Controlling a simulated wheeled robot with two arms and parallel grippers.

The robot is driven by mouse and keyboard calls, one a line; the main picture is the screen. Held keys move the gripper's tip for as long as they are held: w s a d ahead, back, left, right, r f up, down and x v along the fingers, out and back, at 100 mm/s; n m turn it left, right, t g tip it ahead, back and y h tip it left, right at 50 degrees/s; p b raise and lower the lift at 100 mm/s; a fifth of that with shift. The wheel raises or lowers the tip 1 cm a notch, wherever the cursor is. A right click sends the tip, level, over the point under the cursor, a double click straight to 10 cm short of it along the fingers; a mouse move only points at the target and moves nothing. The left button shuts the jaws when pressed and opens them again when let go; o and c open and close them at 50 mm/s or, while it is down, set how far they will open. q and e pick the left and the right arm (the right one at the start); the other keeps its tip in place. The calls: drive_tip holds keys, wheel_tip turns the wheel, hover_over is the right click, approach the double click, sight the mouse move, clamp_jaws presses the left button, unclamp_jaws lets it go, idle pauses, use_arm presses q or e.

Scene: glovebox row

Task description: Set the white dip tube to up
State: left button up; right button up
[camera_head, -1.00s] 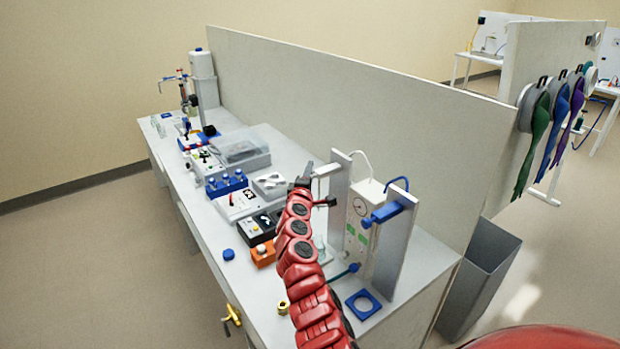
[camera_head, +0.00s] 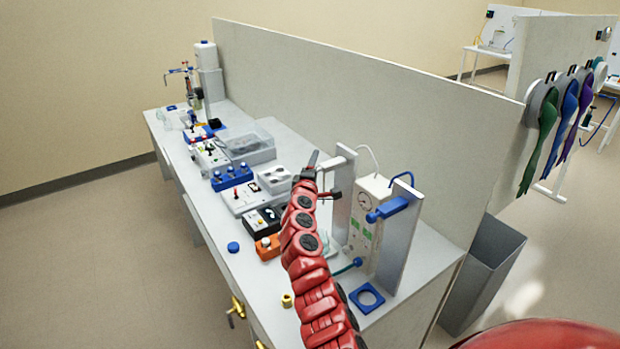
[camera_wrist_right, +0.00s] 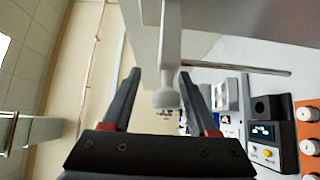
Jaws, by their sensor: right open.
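A white dip tube (camera_head: 331,164) sticks out level to the left from the top of a grey upright post. In the right wrist view a white stem with a rounded knob (camera_wrist_right: 167,97), which looks like this tube, lies between the fingers. My right gripper (camera_head: 312,168) is at the tube's outer end; its open fingers (camera_wrist_right: 160,74) stand on either side of the knob, with a visible gap on the left. Contact on the right side cannot be told. My left gripper is not in view.
A blue tube piece (camera_head: 388,210) points left from a second post. A white gauge box (camera_head: 366,203) stands between the posts. A thin dark rod (camera_wrist_right: 240,68) crosses near the right finger. A grey partition (camera_head: 400,120) runs behind. Several small devices crowd the bench at left.

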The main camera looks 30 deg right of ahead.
drive_tip(key=b+v, duration=0.5)
drive_tip(key=v, duration=1.2)
drive_tip(key=shift+s, duration=0.1)
